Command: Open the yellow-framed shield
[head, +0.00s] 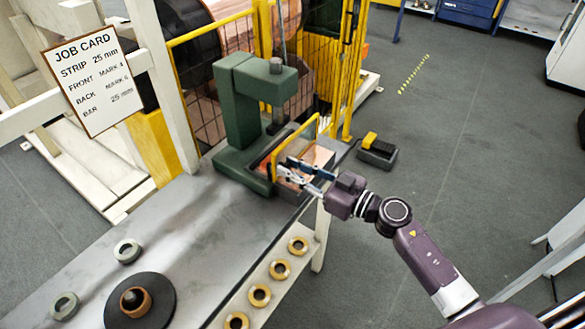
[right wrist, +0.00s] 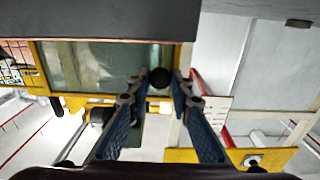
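The yellow-framed shield (head: 298,144) stands at the front of the green press (head: 238,110), with a clear pane inside its frame. In the right wrist view its pane (right wrist: 85,62) and yellow lower edge show at the upper left. A round black knob (right wrist: 160,78) lies between the fingertips of my right gripper (right wrist: 160,84). The fingers are apart on both sides of the knob; I cannot tell whether they press on it. In the head view my right gripper (head: 290,172) is at the shield's front, partly covering it. My left gripper is not in view.
The grey bench (head: 200,235) carries loose rings and a dark disc (head: 140,300). Several brass rings (head: 280,269) lie on a lower front ledge. A yellow and black pedal box (head: 376,150) is right of the press.

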